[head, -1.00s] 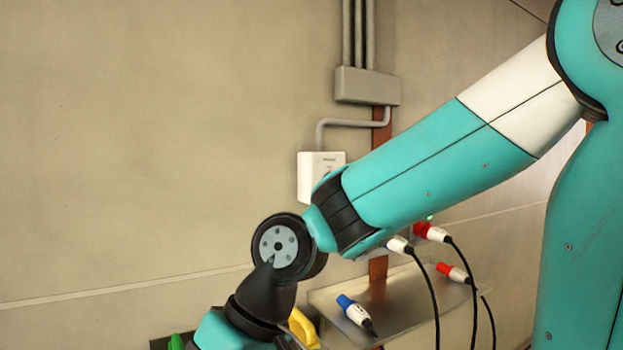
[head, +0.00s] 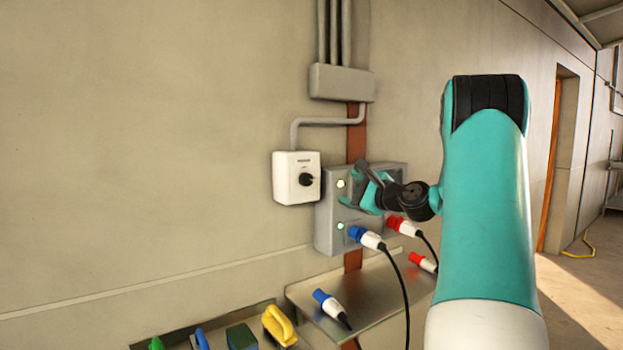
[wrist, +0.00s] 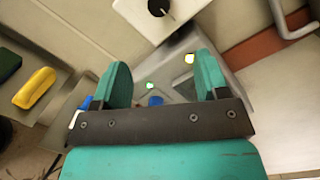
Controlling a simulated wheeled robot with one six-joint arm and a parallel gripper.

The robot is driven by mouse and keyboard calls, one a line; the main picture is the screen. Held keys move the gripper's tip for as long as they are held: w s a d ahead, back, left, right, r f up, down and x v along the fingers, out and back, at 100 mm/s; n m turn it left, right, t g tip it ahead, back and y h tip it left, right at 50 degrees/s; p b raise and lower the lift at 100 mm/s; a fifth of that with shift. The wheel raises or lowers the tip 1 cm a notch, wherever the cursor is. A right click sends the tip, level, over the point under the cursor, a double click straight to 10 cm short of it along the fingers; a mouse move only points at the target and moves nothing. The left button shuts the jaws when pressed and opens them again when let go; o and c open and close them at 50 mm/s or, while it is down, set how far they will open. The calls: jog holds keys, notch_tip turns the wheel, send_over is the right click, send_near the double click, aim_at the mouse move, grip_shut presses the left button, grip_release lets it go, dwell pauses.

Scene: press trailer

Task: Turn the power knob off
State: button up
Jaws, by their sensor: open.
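The power knob (head: 306,180) is a black rotary knob on a white wall box (head: 288,188), left of the grey socket panel (head: 327,228). In the wrist view the knob (wrist: 159,6) shows at the top edge, on its white box (wrist: 182,14), beyond the fingertips. My gripper (head: 352,187) is in front of the grey panel, to the right of the knob and apart from it. In the wrist view my gripper (wrist: 160,70) is open, with two teal fingers spread and nothing between them.
Blue (head: 367,239) and red (head: 402,226) plugs with black cables sit at the panel. A metal shelf (head: 375,300) below holds loose plugs. A yellow-handled tool (head: 280,325) lies lower left. The wall left of the white box is clear.

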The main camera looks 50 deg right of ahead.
aim_at(309, 180)
jog(key=w+p, duration=0.2)
jog(key=w, duration=0.2)
jog(key=w+d+p, duration=0.1)
jog(key=w, duration=0.4)
jog(key=w+p, duration=0.2)
jog(key=w, duration=0.3)
jog(key=shift+d+r+p, duration=0.15)
jog(key=shift+p, duration=0.2)
jog(key=shift+w+d, duration=0.1)
jog(key=shift+w, duration=0.55)
jog(key=c, duration=0.9)
